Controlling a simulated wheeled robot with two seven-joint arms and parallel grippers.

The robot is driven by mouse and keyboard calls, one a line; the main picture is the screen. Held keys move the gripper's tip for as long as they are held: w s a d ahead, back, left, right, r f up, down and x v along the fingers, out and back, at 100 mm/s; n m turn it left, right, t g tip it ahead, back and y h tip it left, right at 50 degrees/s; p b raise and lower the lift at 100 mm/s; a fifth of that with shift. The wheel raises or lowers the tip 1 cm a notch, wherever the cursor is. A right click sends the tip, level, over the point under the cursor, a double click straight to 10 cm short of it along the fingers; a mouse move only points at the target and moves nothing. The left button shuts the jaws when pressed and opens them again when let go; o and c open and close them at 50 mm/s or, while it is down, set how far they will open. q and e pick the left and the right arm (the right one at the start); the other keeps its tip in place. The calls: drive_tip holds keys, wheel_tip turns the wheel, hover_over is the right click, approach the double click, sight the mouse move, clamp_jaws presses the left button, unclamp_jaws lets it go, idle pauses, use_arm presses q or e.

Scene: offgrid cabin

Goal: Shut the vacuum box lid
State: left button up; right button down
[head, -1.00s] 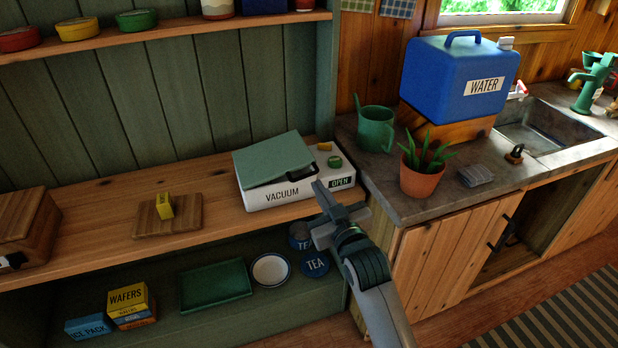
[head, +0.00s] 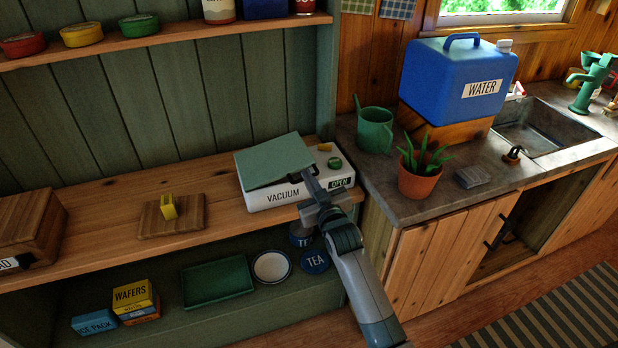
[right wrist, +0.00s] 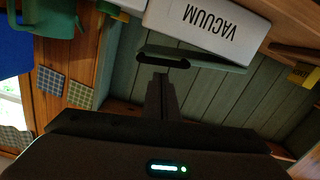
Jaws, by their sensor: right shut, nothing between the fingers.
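The white vacuum box (head: 283,194) sits on the wooden shelf, with a green button and an "OPEN" label on its right side. Its green lid (head: 270,160) is tilted, partly open. My right gripper (head: 309,173) is shut and empty, its tips at the lid's front right edge by the dark handle. In the right wrist view the box (right wrist: 207,27) appears upside down, with the lid's dark handle (right wrist: 163,57) just beyond my shut fingers (right wrist: 160,82). I cannot tell whether they touch it. My left gripper is not in view.
A cutting board (head: 188,222) with a yellow block lies left of the box. A potted plant (head: 418,183) and green watering can (head: 374,130) stand on the counter to the right. Blue tins and a plate (head: 271,267) are on the lower shelf.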

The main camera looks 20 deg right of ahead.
drive_tip(key=shift+f, duration=0.35)
drive_tip(key=f+m, duration=0.1)
drive_tip(key=f+m+b, duration=0.1)
drive_tip(key=f, duration=0.1)
drive_tip(key=shift+d+f, duration=0.1)
drive_tip(key=shift+d, duration=0.3)
drive_tip(key=shift+w, duration=0.1)
